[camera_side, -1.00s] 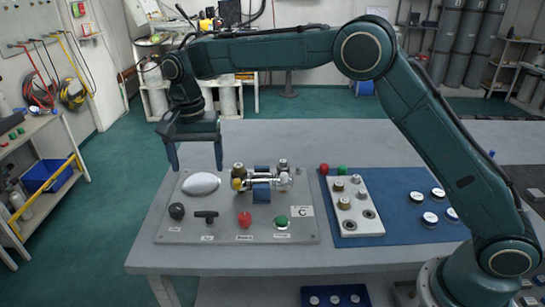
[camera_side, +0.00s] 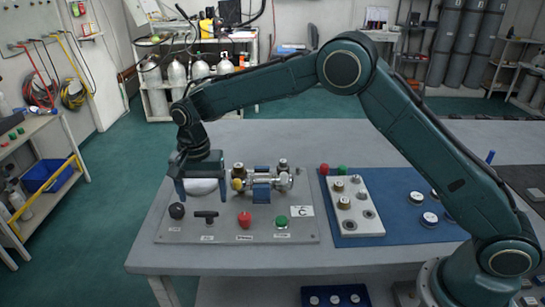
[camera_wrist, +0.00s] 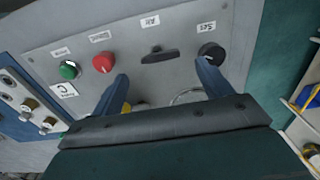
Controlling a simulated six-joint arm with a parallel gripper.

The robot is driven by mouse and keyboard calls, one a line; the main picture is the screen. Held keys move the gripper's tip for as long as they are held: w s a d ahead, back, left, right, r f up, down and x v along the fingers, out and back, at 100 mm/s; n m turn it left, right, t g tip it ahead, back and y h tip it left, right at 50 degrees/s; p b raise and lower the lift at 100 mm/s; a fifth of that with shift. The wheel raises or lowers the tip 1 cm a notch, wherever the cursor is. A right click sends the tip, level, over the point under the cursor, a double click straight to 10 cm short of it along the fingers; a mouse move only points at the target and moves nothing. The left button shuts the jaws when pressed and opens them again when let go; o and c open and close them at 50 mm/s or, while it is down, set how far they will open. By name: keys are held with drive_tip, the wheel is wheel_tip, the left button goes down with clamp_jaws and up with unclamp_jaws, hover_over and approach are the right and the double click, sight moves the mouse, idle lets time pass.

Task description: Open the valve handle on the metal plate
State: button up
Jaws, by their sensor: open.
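The metal plate (camera_side: 185,236) lies on the grey table. The black T-shaped valve handle (camera_side: 206,215), labelled Air, stands near the plate's front edge, its bar running left to right. In the wrist view the handle (camera_wrist: 160,55) shows clear, just beyond the fingertips. My gripper (camera_side: 202,198) is open and empty, pointing down above the plate and behind the handle, with fingers apart to left and right. The gripper also shows in the wrist view (camera_wrist: 163,71). No contact with the handle shows.
A black knob (camera_side: 176,211) is left of the handle; a red button (camera_side: 244,219) and green button (camera_side: 281,222) are right. A pale oval gauge (camera_side: 202,187) lies behind, partly hidden by my gripper. Blue-bodied pipe fittings (camera_side: 262,186) rise at back right.

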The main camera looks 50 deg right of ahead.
sight(206, 212)
drive_tip(key=shift+f, duration=2.35)
drive_tip(key=c, duration=1)
